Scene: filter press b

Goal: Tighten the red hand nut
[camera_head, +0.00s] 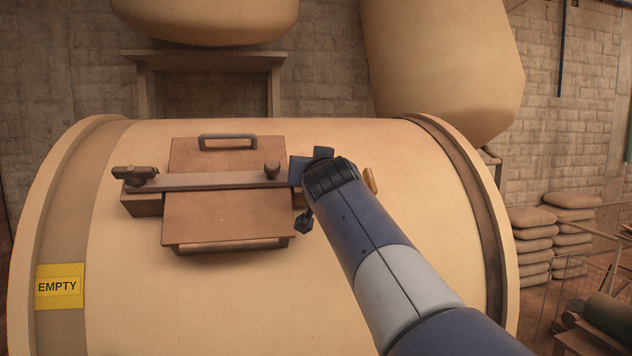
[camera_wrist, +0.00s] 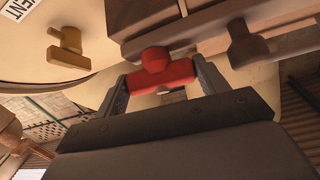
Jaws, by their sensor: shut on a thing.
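The red hand nut (camera_wrist: 165,72) shows in the wrist view between the two fingers of my gripper (camera_wrist: 160,88). My gripper is shut on it, with a finger on either side. The nut sits at the end of the brown clamp bar (camera_head: 215,181), which lies across the hatch lid (camera_head: 225,216) on the drum. In the head view my arm and gripper (camera_head: 305,178) reach to the right end of this bar and hide the nut. How far the nut is turned cannot be told.
A cream drum (camera_head: 330,300) with an EMPTY label (camera_head: 59,286) fills the front. A dark knob (camera_head: 272,169) stands on the bar beside my gripper. A brass handle (camera_wrist: 66,45) is at the left in the wrist view. Stacked sacks (camera_head: 535,245) stand at the right.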

